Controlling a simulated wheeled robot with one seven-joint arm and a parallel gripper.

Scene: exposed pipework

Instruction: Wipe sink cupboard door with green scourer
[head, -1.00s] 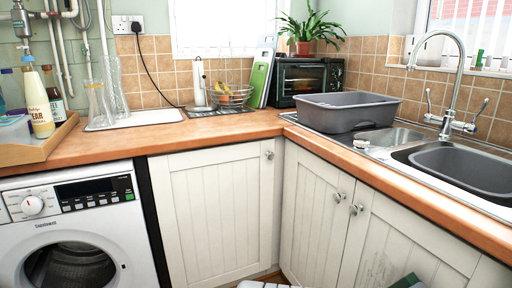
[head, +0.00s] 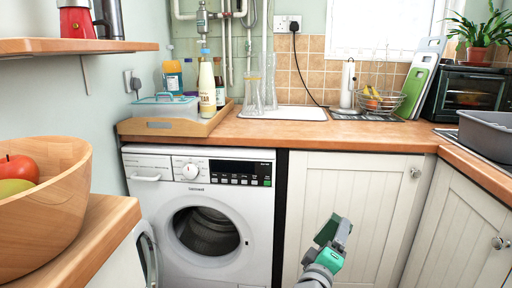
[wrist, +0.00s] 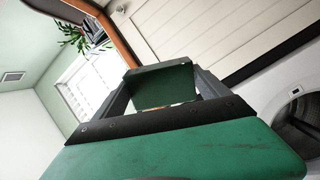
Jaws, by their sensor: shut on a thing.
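My gripper (head: 338,232) is in front of the white corner cupboard door in the head view, apart from it as far as I can tell. It is shut on the green scourer (head: 326,228). In the wrist view, the dark green scourer (wrist: 165,86) sits between the two grey fingers. A white panelled cupboard door (head: 455,225) with a round knob shows below the sink side at the right edge. The rest of the sink cupboard is out of view.
The washing machine (head: 200,215) stands left of the corner cupboard door (head: 350,195). A wooden bowl (head: 45,215) of fruit rests on a near-left worktop, below a wooden shelf (head: 75,46). A grey basin (head: 488,135) is at the right edge.

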